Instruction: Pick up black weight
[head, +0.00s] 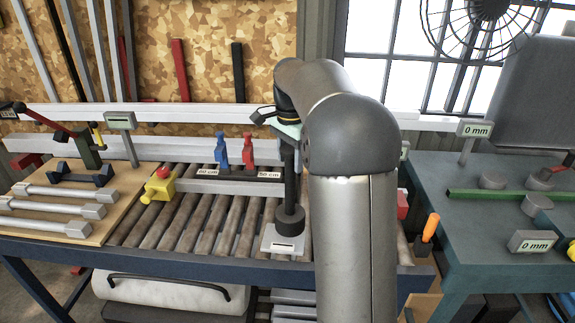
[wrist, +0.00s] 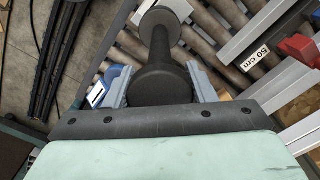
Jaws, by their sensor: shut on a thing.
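The black weight (head: 289,217) is dumbbell-shaped, with a thick round end at the top and bottom and a narrower bar between. It stands about upright below my gripper (head: 287,131). In the wrist view, the weight's near end (wrist: 163,86) lies between the two grey fingers of my gripper (wrist: 157,75), which are shut on it. The lower end shows over a pale plate (head: 283,240) with a small label. I cannot tell whether it touches the plate. My forearm hides part of the bench to its right.
A roller bench (head: 215,228) lies below. Blue (head: 221,151) and red (head: 248,149) clamps stand behind the weight on a bar with length labels. A yellow-and-red piece (head: 159,185) is left. A green bench (head: 445,168) with blocks and an orange-handled tool (head: 431,227) is right.

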